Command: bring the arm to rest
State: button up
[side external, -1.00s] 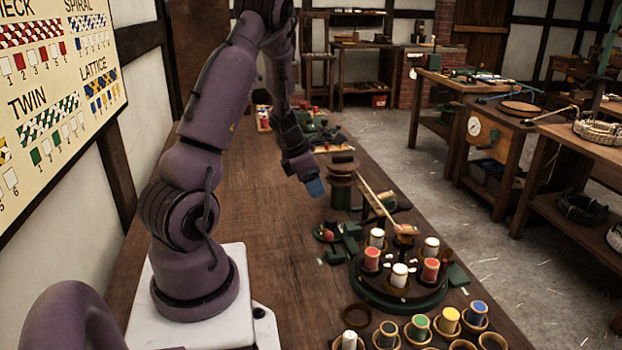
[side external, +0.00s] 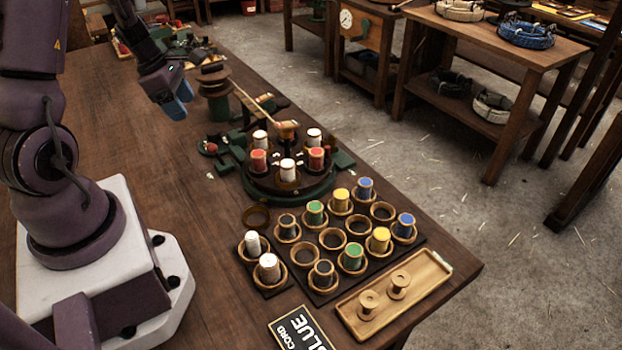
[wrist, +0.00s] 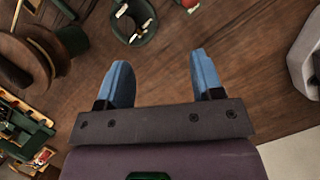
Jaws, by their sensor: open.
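My gripper (side external: 181,103) hangs above the wooden table (side external: 120,135), left of the dark spool-like stand (side external: 216,92). In the wrist view my gripper (wrist: 165,82) shows two blue fingers spread apart with nothing between them. Bare table lies below the fingers.
A round carousel (side external: 290,192) holds several red and white bobbins. In front of it, a dark rack (side external: 330,281) holds several bobbins in wooden rings. A wooden tray (side external: 432,271) with two empty spools and a BLUE cord card (side external: 300,330) lie near the front edge.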

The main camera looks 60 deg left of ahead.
jog(key=s+d+r+m+t, duration=0.1)
jog(key=d+r+m, duration=0.9)
jog(key=d+m, duration=0.4)
jog(key=s+d+r+m+t+y, duration=0.1)
jog(key=s+d+r+m, duration=0.1)
jog(key=d+r+m, duration=0.8)
jog(key=d+m, duration=0.3)
jog(key=m, duration=0.2)
jog(key=shift+s+d+r+m, duration=0.2)
jog(key=shift+d+m, duration=0.1)
jog(key=shift+d, duration=0.1)
